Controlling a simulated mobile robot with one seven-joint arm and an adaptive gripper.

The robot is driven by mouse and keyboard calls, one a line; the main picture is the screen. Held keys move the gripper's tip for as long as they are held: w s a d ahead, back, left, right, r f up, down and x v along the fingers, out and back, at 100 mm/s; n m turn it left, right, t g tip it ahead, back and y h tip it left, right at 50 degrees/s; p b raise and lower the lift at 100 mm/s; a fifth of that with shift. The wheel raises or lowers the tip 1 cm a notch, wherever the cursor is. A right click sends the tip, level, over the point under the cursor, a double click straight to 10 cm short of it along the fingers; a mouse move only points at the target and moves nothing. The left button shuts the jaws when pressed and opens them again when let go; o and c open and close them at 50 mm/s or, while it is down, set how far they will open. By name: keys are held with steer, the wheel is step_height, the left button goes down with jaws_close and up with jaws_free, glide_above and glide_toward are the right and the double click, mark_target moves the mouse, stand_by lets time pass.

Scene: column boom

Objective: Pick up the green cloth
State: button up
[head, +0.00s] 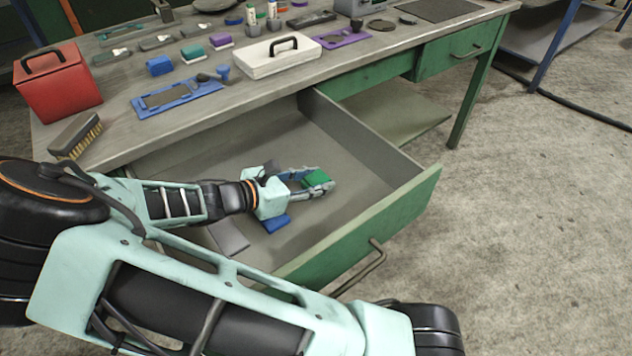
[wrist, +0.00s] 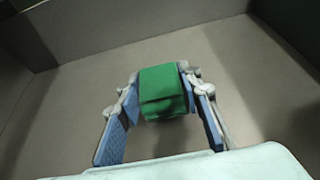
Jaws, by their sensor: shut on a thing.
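The green cloth (head: 317,179) is a small folded block inside the open drawer (head: 390,205) of the workbench. In the wrist view the cloth (wrist: 163,91) sits between the fingertips of my gripper (wrist: 160,95), with a finger against each side. My gripper (head: 313,182) reaches into the drawer from the left and is shut on the cloth. I cannot tell whether the cloth touches the drawer floor.
A blue item (head: 276,224) and a grey flat piece (head: 228,236) lie in the drawer near my wrist. The drawer walls surround my gripper. On the bench top (head: 120,92) stand a red box (head: 57,82), a white case (head: 278,60), a brush (head: 77,137) and a blue tray (head: 178,97).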

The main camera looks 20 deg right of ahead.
steer(key=shift+c, duration=0.9)
